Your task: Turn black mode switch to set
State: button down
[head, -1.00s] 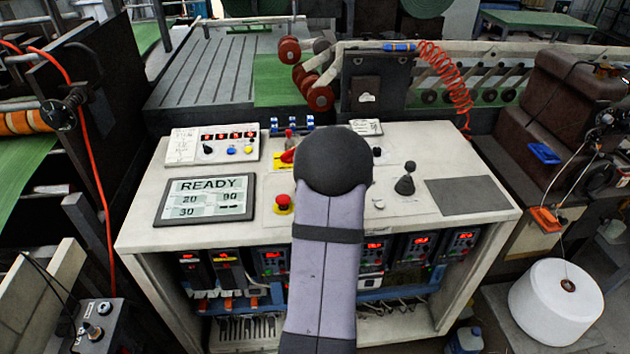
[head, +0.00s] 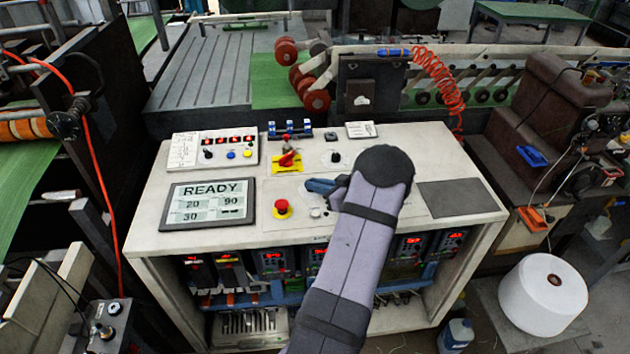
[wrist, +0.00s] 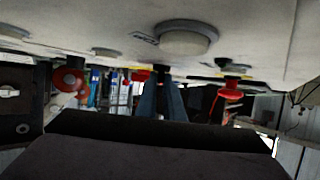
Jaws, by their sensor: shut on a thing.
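My gripper (head: 314,186) reaches over the middle of the white console (head: 260,232), its blue-grey fingers pointing left and low over the top. The fingers are closed on the black mode switch, which they and my arm mostly hide in the head view. In the wrist view, where the console top hangs at the top of the picture, both fingers (wrist: 160,95) flank a small dark piece (wrist: 160,76) that looks like this switch. Its pointing direction cannot be read.
A red emergency button (head: 281,207) stands left of my fingers, and a red lever switch (head: 287,159) behind them. Another black knob (head: 335,157) is further back. A display (head: 207,203) reads READY. A small panel (head: 213,149) with knobs stands behind it.

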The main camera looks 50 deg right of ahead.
jog(key=shift+n+y, duration=0.5)
jog(key=shift+y, duration=0.1)
jog(key=c, duration=1.9)
grip_release()
jog(key=shift+o, duration=0.2)
jog(key=shift+d, duration=0.1)
jog(key=shift+b+v, duration=1.15)
jog(key=shift+v, duration=2.55)
